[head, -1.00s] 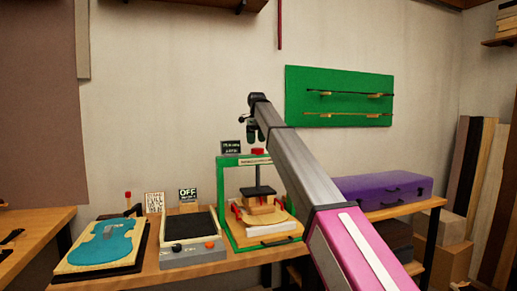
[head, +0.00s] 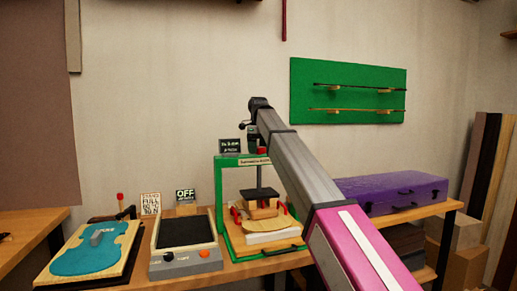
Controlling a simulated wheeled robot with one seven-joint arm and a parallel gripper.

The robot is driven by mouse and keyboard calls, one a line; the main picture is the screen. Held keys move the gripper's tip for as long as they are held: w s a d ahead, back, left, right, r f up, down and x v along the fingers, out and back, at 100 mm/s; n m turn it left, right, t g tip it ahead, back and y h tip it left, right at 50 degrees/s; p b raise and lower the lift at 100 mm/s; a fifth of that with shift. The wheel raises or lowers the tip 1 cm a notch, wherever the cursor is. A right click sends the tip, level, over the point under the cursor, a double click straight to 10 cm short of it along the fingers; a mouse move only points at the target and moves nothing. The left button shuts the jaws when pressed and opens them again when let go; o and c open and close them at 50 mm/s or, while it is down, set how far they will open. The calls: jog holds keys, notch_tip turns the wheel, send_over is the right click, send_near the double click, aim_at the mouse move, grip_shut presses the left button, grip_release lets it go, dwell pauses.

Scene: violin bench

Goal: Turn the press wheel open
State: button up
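The press is a green frame (head: 221,190) on the bench, with a dark plate (head: 259,192) on its screw lowered over wooden pieces (head: 262,208). The red press wheel (head: 262,151) sits at the top of the frame and is mostly hidden behind my arm. My gripper (head: 252,138) hangs from the end of the arm, just above and to the left of the wheel. It is small and dark here, and its fingers cannot be made out. I cannot tell whether it touches the wheel.
A grey device (head: 186,262) with a black top and an OFF sign (head: 185,195) stands left of the press. A teal violin-shaped piece (head: 90,252) lies further left. A purple case (head: 395,192) is at right. A green board (head: 348,91) with bows hangs on the wall.

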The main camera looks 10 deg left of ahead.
jog(key=c, duration=0.6)
jog(key=shift+n, duration=0.3)
jog(key=n, duration=0.5)
jog(key=shift+s, duration=0.1)
jog(key=n, duration=0.5)
jog(key=shift+s+n, duration=0.15)
jog(key=shift+n, duration=0.15)
jog(key=n, duration=0.6)
jog(key=shift+d, duration=0.15)
jog(key=n, duration=0.6)
jog(key=shift+d, duration=0.1)
jog(key=shift+n, duration=0.3)
